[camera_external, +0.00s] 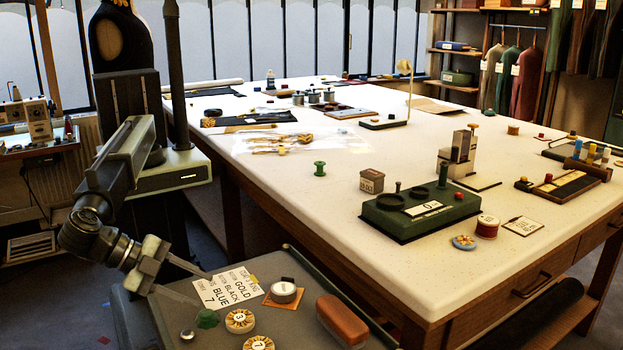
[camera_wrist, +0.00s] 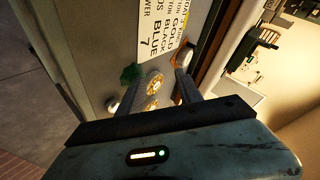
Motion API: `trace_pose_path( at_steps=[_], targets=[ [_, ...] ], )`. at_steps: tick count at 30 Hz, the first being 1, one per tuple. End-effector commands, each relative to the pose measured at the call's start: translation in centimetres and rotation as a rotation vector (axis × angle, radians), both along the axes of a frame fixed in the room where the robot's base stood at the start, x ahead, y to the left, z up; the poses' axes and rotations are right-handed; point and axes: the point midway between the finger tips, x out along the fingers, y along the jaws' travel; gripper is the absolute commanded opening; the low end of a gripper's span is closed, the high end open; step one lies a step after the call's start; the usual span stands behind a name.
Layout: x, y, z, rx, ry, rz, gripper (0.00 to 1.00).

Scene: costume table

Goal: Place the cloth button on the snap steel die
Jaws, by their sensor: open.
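My gripper (camera_external: 207,289) is open and empty above the small grey side table, its fingers pointing at the items there. It also shows in the wrist view (camera_wrist: 163,92). A small green piece (camera_external: 208,319) lies just below the fingers; I cannot tell whether it is cloth. It also shows in the wrist view (camera_wrist: 131,73). A patterned blue button-like disc (camera_external: 464,242), perhaps the cloth button, lies on the large table, far from my gripper. A small shiny steel piece (camera_external: 187,335), possibly the snap steel die, sits left of the green piece.
Discs marked 3 (camera_external: 240,321) and 7 (camera_external: 258,344), a printed card (camera_external: 232,288), a round tin (camera_external: 284,291) and a brown block (camera_external: 342,319) are on the side table.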

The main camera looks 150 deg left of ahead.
Motion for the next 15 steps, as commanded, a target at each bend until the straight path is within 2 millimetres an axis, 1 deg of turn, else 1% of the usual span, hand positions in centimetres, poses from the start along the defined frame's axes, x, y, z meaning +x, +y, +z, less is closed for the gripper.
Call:
trace_pose_path(
  at_steps=[1, 4, 5, 6, 8, 10, 12, 15],
  targets=[
    [0.9, 1.3, 2.9, -0.028, 0.117, -0.037, 0.42],
    [1.9, 3.7, 4.7, -0.120, 0.381, -0.175, 0.42],
    [2.2, 4.3, 5.1, -0.162, 0.467, -0.240, 0.42],
    [2.3, 4.6, 5.0, -0.226, 0.569, -0.342, 0.42],
    [2.4, 4.3, 4.3, -0.326, 0.686, -0.516, 0.42],
    [2.5, 3.4, 3.8, -0.426, 0.767, -0.723, 0.42],
    [2.6, 2.5, 3.9, -0.495, 0.806, -0.899, 0.42],
    [2.9, 1.7, 4.1, -0.550, 0.818, -1.070, 0.42]
  ],
)
